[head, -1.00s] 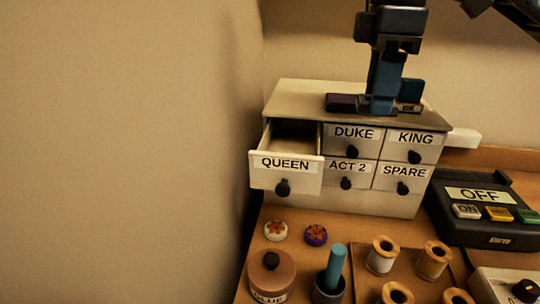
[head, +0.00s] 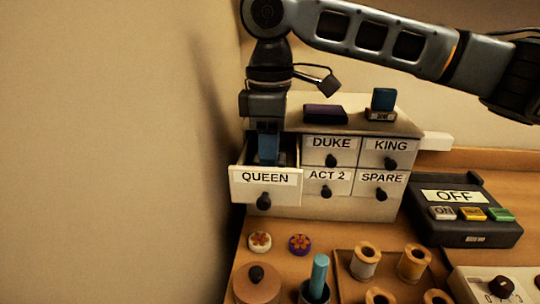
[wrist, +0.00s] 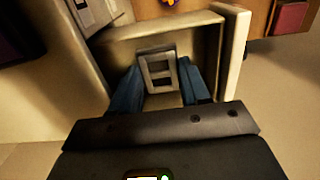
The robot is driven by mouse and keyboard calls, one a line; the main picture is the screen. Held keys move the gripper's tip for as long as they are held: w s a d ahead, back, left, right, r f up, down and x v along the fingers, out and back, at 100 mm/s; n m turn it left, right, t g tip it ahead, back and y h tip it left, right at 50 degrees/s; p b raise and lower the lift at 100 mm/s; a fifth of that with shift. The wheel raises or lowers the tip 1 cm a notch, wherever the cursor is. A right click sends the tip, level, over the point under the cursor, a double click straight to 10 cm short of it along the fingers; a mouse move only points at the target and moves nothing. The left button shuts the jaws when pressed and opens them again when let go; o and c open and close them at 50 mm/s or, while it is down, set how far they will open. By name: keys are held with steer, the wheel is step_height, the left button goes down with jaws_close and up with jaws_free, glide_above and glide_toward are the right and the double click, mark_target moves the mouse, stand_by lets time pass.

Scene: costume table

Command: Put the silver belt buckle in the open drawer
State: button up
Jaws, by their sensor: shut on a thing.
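The open drawer (head: 265,178) is the one labelled QUEEN, at the upper left of a small cabinet. My gripper (head: 268,150) points down into this drawer in the head view, its fingertips hidden behind the drawer front. In the wrist view, the silver belt buckle (wrist: 157,70), a rectangular frame with a middle bar, sits between the two blue fingers of my gripper (wrist: 160,90). The gripper is shut on it. The drawer walls (wrist: 232,60) surround the buckle in that view. I cannot tell whether the buckle touches the drawer floor.
The other drawers, DUKE, KING, ACT 2 and SPARE, are shut. Spools, two buttons and a switch box (head: 463,215) stand on the table.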

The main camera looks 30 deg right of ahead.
steer(key=shift+f, duration=0.85)
steer(key=shift+f, duration=0.1)
steer(key=o, duration=0.8)
steer(key=shift+c, duration=0.2)
step_height(320, 180, up, 12)
